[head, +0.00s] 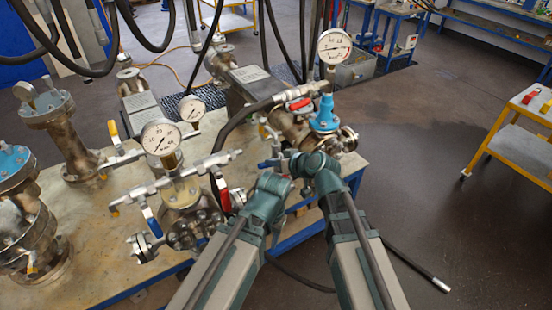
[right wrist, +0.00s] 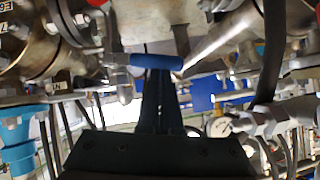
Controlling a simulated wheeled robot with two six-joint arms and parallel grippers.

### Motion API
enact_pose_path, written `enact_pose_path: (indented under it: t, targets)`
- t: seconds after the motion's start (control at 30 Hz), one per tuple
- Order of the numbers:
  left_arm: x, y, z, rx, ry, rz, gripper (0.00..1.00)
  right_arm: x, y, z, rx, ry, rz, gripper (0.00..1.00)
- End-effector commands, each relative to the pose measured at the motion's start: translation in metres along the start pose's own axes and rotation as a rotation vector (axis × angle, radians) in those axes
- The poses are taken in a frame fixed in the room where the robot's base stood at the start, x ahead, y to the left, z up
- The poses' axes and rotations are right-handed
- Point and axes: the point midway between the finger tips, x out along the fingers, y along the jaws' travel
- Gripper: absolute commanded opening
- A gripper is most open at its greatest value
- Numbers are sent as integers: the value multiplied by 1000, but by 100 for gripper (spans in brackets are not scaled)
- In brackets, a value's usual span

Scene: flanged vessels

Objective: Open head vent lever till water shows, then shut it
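A blue lever handle (head: 268,163) sits low on the right-hand vessel assembly, beside my right gripper (head: 284,161). In the right wrist view the blue lever (right wrist: 146,62) lies crosswise at the tips of my right gripper (right wrist: 161,76). Its fingers are close together and appear shut on the lever. The right-hand vessel (head: 296,128) lies on its side, with a blue fitting (head: 325,115) and a pressure gauge (head: 334,47) above it. My left arm ends near the right wrist; its gripper fingers are hidden. No running water is visible.
Another gauged vessel (head: 190,218) has blue and red levers close to my left arm. Flanged fittings (head: 68,135) crowd the left of the bench (head: 85,250). Black hoses hang overhead. A hose end (head: 438,284) lies on the dark floor; a yellow cart (head: 507,140) stands right.

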Motion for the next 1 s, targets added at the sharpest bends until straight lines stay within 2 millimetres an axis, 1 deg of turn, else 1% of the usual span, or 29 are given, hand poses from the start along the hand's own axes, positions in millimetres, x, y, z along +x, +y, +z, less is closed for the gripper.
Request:
enact_pose_path:
  t: [0.03,0.3,1.0]
  targets:
    - [5,0,0,0,0,0,50,3,-1,4,-1,0,1,0]
    - [13,1,-1,0,0,0,50,8,-4,12,2,0,0,0]
    - [15,2,-1,0,0,0,50,10,-6,14,4,-1,-2,0]
